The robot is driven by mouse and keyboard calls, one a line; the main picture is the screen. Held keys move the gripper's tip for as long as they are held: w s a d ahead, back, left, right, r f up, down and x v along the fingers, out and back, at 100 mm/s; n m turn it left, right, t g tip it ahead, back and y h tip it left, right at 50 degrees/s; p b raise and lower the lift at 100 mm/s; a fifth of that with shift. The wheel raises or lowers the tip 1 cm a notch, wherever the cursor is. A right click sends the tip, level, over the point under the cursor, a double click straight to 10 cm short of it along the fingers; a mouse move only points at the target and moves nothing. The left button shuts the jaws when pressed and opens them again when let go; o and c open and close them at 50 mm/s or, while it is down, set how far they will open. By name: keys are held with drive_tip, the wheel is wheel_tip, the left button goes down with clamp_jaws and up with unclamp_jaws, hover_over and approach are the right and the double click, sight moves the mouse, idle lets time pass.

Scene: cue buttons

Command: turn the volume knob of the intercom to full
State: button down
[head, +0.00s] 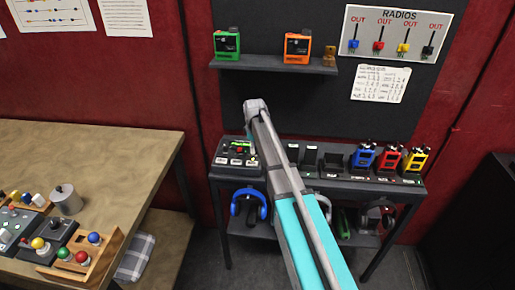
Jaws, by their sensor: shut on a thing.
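The intercom (225,158) is a dark box with a small green-lit display, a red part and pale buttons along its front. It sits at the left end of the dark table against the back wall. My gripper (252,152) points down at the right part of the intercom, below the grey end of my arm. It is shut on the volume knob, but the fingertips are small and the knob is mostly hidden, so its turn position cannot be read.
Blue (363,157), red (388,159) and yellow radios (415,161) stand in chargers to the right. A shelf (275,67) above holds green and orange boxes. A wooden workbench (90,155) with button panels is at left.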

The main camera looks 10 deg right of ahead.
drive_tip(key=shift+s+d, duration=0.15)
drive_tip(key=shift+a, duration=0.35)
idle(0.8)
drive_tip(key=shift+c, duration=2.4)
unclamp_jaws()
drive_tip(key=shift+a, duration=0.1)
